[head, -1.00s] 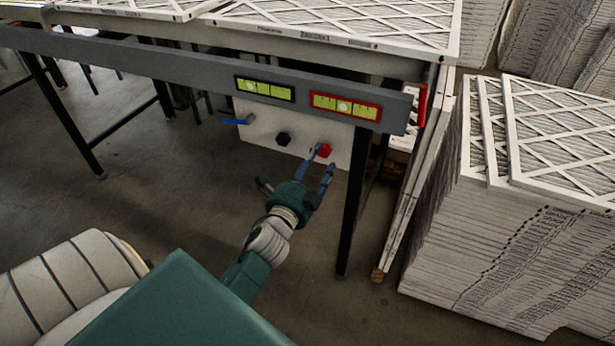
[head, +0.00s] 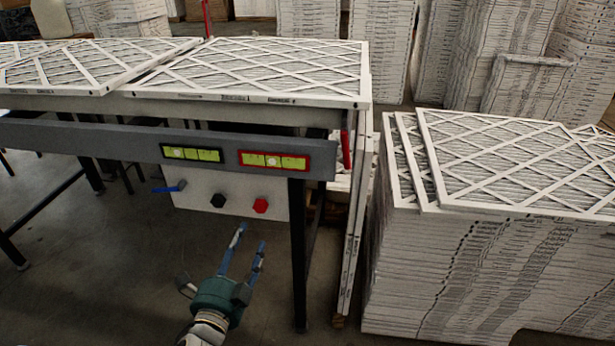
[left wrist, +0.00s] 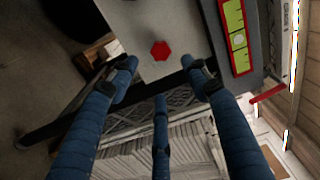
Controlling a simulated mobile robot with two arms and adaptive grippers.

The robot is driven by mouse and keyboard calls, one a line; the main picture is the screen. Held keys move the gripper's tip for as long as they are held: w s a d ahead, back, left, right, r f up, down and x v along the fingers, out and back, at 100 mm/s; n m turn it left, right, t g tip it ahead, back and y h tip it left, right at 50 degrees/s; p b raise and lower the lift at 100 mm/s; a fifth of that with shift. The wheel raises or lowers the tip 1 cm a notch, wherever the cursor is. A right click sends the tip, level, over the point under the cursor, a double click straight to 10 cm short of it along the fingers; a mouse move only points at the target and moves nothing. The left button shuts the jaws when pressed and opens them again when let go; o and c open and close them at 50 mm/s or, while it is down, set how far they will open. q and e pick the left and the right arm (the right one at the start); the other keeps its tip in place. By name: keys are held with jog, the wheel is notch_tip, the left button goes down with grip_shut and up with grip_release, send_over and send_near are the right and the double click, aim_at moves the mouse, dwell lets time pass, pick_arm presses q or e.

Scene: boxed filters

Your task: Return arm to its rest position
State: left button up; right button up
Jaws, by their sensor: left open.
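My left gripper (head: 249,252) shows low in the middle of the head view, with its blue fingers spread and nothing between them. It is below and in front of the white control panel (head: 240,196), apart from it. The panel carries a red knob (head: 260,206), a black knob (head: 218,200) and a blue lever (head: 170,187). In the left wrist view the open fingers (left wrist: 160,80) point toward the red knob (left wrist: 160,50), with a gap to it. My right gripper is in neither view.
A grey-framed table (head: 100,135) with white filters (head: 250,70) on top stands ahead; its black leg (head: 298,250) is right of the gripper. A tall stack of filters (head: 450,270) stands on the right. Floor to the left (head: 100,270) is clear.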

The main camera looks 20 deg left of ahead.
pick_arm(q)
jog(key=s+d+f+n+g+h+p, duration=0.1)
jog(key=s+d+f+n+g+p, duration=0.2)
jog(key=f+p, duration=0.4)
jog(key=s+d+f+n+g+h+p, duration=0.1)
jog(key=s+d+f+n+g+p, duration=0.2)
jog(key=s+f+p, duration=0.35)
jog(key=s+d+f+n+g+h+p, duration=0.1)
jog(key=s+d+f+g+p, duration=0.25)
jog(key=f+p, duration=0.35)
jog(key=s+f+n+g+p, duration=0.1)
jog(key=s+g+p, duration=0.1)
jog(key=s, duration=0.7)
jog(key=s+d+f+n+g+p, duration=0.1)
jog(key=s+f+n+g+p, duration=0.1)
jog(key=s+p, duration=0.3)
jog(key=s+d+f+n+g+h+p, duration=0.1)
jog(key=s+f+n+g+p, duration=0.1)
jog(key=s, duration=1.2)
jog(key=shift+g+p, duration=0.55)
jog(key=shift+p, duration=0.6)
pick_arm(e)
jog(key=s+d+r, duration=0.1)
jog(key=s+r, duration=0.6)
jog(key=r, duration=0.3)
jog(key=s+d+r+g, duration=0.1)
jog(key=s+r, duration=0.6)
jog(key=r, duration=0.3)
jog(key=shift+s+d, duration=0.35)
